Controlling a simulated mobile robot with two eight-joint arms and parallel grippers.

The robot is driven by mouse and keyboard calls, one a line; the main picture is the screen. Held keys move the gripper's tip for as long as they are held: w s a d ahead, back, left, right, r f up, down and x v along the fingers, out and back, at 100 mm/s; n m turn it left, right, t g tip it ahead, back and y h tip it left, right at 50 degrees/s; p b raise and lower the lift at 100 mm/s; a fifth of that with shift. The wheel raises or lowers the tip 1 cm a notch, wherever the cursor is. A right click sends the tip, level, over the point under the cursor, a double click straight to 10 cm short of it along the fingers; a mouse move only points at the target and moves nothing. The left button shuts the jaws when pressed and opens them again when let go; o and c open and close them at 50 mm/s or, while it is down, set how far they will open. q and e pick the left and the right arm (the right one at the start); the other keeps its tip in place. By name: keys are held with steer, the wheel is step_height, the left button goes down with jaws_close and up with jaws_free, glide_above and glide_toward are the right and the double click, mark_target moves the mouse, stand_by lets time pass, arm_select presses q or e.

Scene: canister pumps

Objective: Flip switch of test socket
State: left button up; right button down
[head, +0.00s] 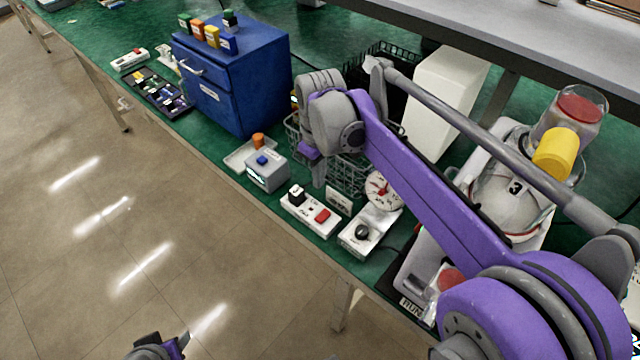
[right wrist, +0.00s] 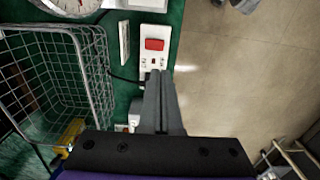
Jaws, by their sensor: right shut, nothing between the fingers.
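A white socket strip (head: 311,214) with a red rocker switch (head: 322,215) and a black plug (head: 297,195) lies near the table's front edge. In the right wrist view its red switch (right wrist: 154,44) shows just beyond my fingertips. My right gripper (head: 318,178) is shut and empty, above and behind the plug end of the strip. In the right wrist view the closed fingers (right wrist: 158,76) overlap that end and partly hide the plug. Contact cannot be told. My left gripper (head: 160,348) shows only in part at the bottom edge, over the floor.
A wire basket (right wrist: 62,75) stands beside my right gripper. A small label card (head: 338,200), a dial gauge (head: 383,190) and a white box with a black knob (head: 364,234) are close by. A grey-blue box (head: 267,172) stands left. Another red-switched strip (head: 130,60) lies farther left.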

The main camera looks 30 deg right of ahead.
mark_target(322, 218)
steer(key=shift+r, duration=0.1)
steer(key=shift+s+d+p, duration=0.2)
steer(key=shift+d+p, duration=0.05)
steer(key=shift+p, duration=0.1)
step_height(322, 218, down, 14)
steer(key=shift+r+b, duration=0.1)
steer(key=shift+b, duration=0.4)
steer(key=shift+s, duration=0.1)
stand_by(0.4)
